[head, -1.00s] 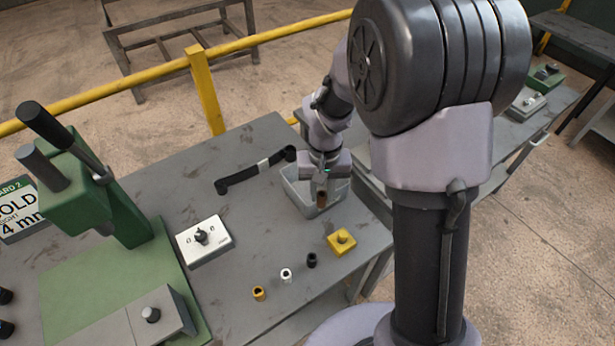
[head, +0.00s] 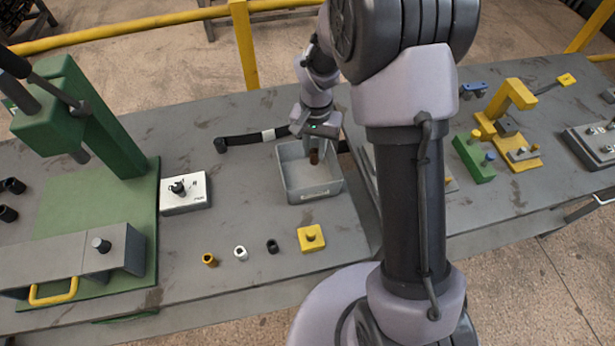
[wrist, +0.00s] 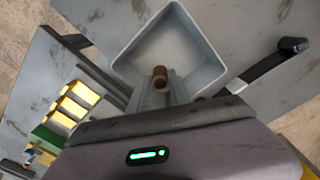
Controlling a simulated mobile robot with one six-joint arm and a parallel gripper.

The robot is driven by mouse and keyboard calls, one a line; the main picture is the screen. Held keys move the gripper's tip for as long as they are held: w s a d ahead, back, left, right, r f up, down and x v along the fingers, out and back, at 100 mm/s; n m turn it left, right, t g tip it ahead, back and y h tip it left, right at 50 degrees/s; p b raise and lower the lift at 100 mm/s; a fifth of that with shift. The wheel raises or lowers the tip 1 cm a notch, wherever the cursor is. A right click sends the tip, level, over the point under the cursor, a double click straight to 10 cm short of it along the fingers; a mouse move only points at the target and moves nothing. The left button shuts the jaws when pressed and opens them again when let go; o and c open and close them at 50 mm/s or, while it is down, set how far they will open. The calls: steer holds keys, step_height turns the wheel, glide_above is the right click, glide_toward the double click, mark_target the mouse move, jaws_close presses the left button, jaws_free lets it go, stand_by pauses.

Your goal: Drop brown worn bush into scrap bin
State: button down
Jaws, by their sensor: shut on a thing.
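The brown worn bush (head: 314,157) is in my gripper (head: 314,148), over the scrap bin. In the wrist view the bush (wrist: 160,76) shows at the fingertips of my gripper (wrist: 160,88), which is shut on it. The scrap bin (head: 317,191) is a grey open-topped box on the table. Its pale floor (wrist: 172,50) shows bare in the wrist view, though the part behind my gripper is hidden. I cannot tell how high the bush is above the bin floor.
A white switch box (head: 186,195) and a green press (head: 119,130) are to the left. A black bar (head: 240,139) lies behind the bin.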

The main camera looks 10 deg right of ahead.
step_height(320, 180, down, 2)
steer(key=shift+f+b, duration=0.1)
steer(key=shift+b, duration=0.3)
steer(key=c, duration=1.1)
jaws_free()
steer(key=shift+d, duration=0.1)
step_height(320, 180, up, 18)
steer(key=p, duration=0.4)
steer(key=shift+f+p, duration=0.25)
steer(key=shift+p, duration=0.15)
steer(key=s+a+t+b, duration=0.1)
steer(key=s+t+b, duration=0.1)
steer(key=s+b, duration=0.2)
steer(key=s+a+n+t+y+b, duration=0.1)
steer(key=s+b, duration=0.3)
steer(key=s, duration=0.6)
steer(key=s+a+t+y+b, duration=0.1)
steer(key=s+b, duration=0.3)
steer(key=s, duration=0.4)
steer(key=shift+s+a+f+n+t, duration=0.1)
steer(key=shift+a+f+n+t, duration=0.3)
steer(key=shift+t, duration=0.5)
